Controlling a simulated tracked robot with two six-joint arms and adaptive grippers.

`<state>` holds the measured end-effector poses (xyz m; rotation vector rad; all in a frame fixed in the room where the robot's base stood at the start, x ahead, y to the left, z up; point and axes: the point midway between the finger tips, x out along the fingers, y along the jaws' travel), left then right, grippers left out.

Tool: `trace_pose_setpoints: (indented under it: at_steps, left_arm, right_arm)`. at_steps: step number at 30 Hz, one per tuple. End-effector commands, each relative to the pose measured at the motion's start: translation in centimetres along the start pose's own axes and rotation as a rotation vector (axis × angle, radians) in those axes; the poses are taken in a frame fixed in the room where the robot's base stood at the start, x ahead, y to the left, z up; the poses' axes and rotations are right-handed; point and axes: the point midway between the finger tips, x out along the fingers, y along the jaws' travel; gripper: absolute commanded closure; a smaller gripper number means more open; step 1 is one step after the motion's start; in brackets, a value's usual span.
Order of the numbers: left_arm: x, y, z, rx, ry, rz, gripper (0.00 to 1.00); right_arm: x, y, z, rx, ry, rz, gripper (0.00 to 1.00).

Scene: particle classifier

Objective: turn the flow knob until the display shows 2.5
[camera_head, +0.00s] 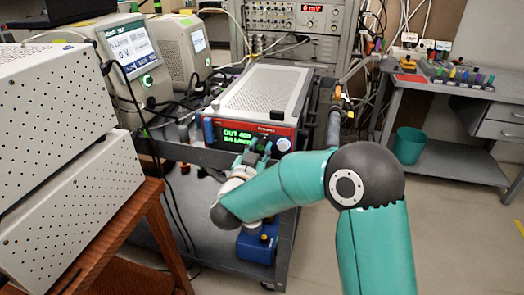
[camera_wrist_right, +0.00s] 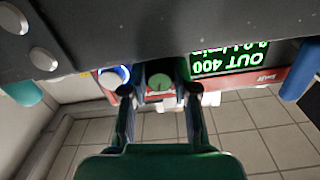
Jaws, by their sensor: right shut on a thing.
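The red-fronted instrument (camera_head: 262,92) stands on the cart with its green-lit display (camera_head: 238,137). The display's upper line reads OUT 400; its lower line is in L/min, its number too small to be sure of. In the right wrist view the display (camera_wrist_right: 230,61) is upside down and partly cut off. My right gripper (camera_head: 262,150) is at the front panel, just right of the display. My left gripper is not in view.
A blue-ringed round control (camera_head: 284,144) sits close beside the gripper; it also shows in the wrist view (camera_wrist_right: 113,75). Blue bumpers edge the instrument. A blue box (camera_head: 257,243) is below on the cart.

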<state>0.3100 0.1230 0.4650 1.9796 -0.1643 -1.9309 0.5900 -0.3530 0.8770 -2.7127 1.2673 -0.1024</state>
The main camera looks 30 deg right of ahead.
Motion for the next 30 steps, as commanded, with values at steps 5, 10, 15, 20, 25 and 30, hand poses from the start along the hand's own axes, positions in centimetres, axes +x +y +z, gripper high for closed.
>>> trace_pose_setpoints:
  at_steps: [5, 10, 15, 20, 25, 30]
  left_arm:
    - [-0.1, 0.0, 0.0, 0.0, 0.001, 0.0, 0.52]
    - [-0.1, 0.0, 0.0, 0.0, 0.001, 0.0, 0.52]
    - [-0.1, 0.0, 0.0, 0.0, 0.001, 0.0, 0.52]
    - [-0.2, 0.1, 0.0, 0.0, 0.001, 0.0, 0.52]
    - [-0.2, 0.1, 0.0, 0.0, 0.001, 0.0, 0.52]
    - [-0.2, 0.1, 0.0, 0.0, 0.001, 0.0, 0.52]
  right_arm:
    - [-0.1, -0.2, 0.0, -0.002, -0.001, -0.004, 0.68]
    - [0.0, -0.1, 0.0, -0.003, -0.002, -0.003, 0.46]
    - [0.0, -0.1, 0.0, -0.003, -0.002, -0.002, 0.46]
    - [-0.3, -0.1, 0.0, -0.003, -0.002, -0.002, 0.46]
    - [-2.1, -0.2, 0.0, -0.002, -0.002, -0.005, 0.46]
    - [-5.3, -0.3, 0.0, -0.004, -0.003, -0.007, 0.46]
